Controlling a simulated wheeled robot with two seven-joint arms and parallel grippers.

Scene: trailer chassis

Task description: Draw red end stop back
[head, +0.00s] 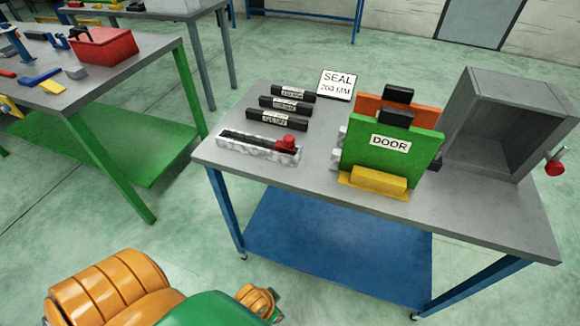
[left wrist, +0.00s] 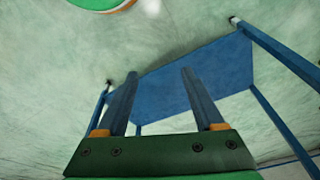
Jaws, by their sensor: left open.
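The red end stop (head: 287,144) sits at the right end of a dark slotted rail (head: 250,138) in a pale, mottled tray (head: 262,149) on the grey table's near left part. My left gripper (left wrist: 160,76) shows in the left wrist view with its two fingers apart and nothing between them. Behind the fingers are a blue lower shelf (left wrist: 195,75) and the floor; the end stop is not in that view. In the head view an orange and green arm of mine is at the bottom left, well short of the tray. My right gripper is in neither view.
Behind the tray lie several black labelled strips (head: 285,103) and a SEAL sign (head: 336,84). A green DOOR panel (head: 390,160) in a yellow holder (head: 375,184) stands to the right, near an open grey box (head: 500,120). A green-legged table (head: 150,55) is at left.

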